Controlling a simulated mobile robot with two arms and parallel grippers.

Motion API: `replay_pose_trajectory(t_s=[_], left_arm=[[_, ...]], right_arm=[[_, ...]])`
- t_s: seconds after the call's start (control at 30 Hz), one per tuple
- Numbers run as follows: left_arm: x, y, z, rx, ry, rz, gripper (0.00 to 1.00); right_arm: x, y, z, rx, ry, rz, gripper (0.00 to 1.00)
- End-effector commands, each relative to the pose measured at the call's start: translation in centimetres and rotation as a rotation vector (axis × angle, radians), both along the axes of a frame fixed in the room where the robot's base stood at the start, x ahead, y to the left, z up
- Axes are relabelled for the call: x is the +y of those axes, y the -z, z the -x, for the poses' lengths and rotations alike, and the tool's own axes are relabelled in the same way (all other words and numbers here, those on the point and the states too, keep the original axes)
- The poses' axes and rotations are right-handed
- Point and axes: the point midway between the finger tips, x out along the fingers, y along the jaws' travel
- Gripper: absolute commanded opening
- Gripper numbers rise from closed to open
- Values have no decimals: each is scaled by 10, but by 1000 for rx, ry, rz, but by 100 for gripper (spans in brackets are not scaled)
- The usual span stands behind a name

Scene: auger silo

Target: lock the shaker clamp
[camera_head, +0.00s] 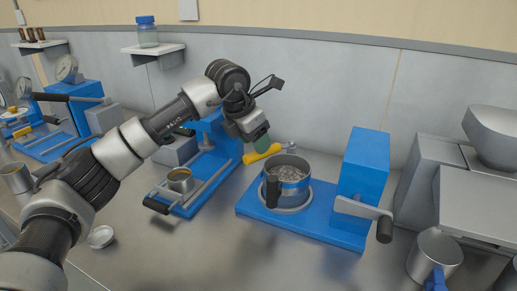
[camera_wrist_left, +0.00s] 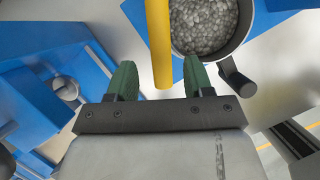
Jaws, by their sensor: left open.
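The shaker has a blue base (camera_head: 330,232) with a round steel pan (camera_head: 290,165) on it. The pan has a blue band and a dark handle and holds grey granules, also visible in the wrist view (camera_wrist_left: 205,25). A yellow clamp lever (camera_head: 262,153) points left from behind the pan; in the wrist view the yellow bar (camera_wrist_left: 160,40) reaches between the green fingertips. My left gripper (camera_head: 261,143) is open, right at the lever, with gaps on both sides of the bar (camera_wrist_left: 160,77). Whether the lever is locked cannot be told. My right gripper is not in view.
A blue housing with a crank (camera_head: 370,208) stands right of the pan. A blue press with a small cup (camera_head: 180,180) stands left, under my arm. A metal cup (camera_head: 435,256) and a hopper machine (camera_head: 480,185) are at the right.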

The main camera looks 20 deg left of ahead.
Motion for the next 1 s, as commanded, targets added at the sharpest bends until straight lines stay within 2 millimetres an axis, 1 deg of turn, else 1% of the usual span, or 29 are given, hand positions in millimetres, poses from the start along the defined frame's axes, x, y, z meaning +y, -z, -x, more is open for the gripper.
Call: replay_pose_trajectory(t_s=[0.03, 0.1, 0.2, 0.33, 0.5, 0.73, 0.87, 0.9, 0.97, 1.0], left_arm=[[3, -12, 3, -6, -1, 1, 52], [6, -25, 8, -4, -1, 1, 52], [10, -42, 14, -4, -1, 0, 52], [14, -58, 19, -2, -2, 0, 52], [16, -65, 22, 0, -1, 0, 52], [16, -66, 22, 0, 0, 0, 52], [11, -69, 22, -4, 14, 40, 32], [5, -72, 21, -8, 30, 85, 25], [-8, -81, 21, -17, 62, 192, 16], [-20, -91, 22, -24, 86, 291, 10]], right_arm=[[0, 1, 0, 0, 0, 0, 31], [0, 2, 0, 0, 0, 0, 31], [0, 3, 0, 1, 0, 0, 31], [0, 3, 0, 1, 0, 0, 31], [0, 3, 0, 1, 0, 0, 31], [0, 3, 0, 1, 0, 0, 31], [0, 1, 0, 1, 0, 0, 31], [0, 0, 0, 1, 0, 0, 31], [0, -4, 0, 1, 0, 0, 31], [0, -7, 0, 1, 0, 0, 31]])
